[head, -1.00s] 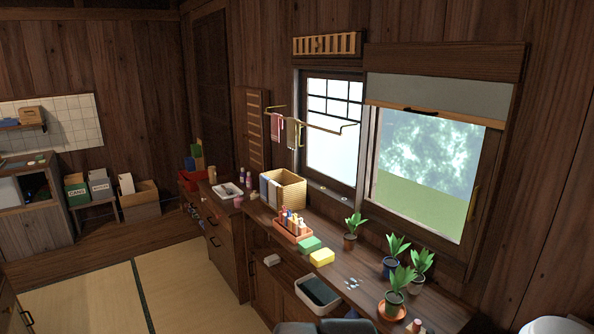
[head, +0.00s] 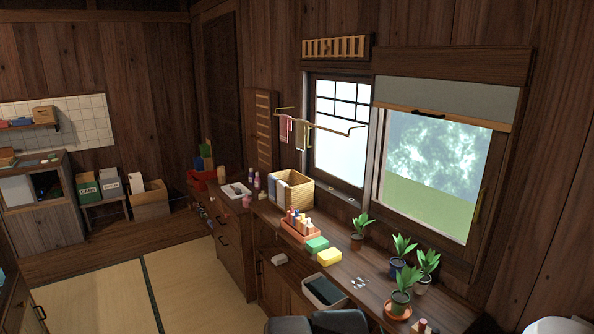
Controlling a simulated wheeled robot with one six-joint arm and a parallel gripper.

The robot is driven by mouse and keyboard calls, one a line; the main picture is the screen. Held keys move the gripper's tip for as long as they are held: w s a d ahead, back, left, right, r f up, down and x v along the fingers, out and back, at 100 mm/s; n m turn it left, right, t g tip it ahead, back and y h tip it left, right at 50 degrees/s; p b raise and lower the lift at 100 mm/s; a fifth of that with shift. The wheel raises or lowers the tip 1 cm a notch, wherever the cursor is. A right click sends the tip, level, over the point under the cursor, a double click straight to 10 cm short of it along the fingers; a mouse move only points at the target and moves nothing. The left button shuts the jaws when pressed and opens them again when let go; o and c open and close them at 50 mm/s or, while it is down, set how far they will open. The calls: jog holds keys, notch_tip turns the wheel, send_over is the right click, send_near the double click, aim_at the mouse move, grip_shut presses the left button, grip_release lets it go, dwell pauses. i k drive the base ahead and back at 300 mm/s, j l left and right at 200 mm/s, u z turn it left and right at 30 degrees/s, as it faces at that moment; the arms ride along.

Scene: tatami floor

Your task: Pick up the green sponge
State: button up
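The green sponge (head: 317,245) lies on the long wooden counter (head: 345,268) under the window. A yellow sponge (head: 329,257) lies just in front of it to the right, very close to it. An orange tray (head: 299,232) of small bottles stands just behind it to the left. A dark grey rounded part at the bottom edge looks like part of my own body. My gripper's fingers do not show.
Several potted plants (head: 401,283) stand toward the right. The tatami floor (head: 190,276) at left is clear.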

aim_at(319, 244)
jog(key=i+j, duration=0.1)
jog(key=i, duration=0.4)
jog(key=i+j, duration=0.1)
jog(key=i, duration=0.35)
jog(key=i+j+z, duration=0.1)
jog(key=i, duration=0.4)
jog(key=i+j, duration=0.1)
jog(key=i, duration=0.4)
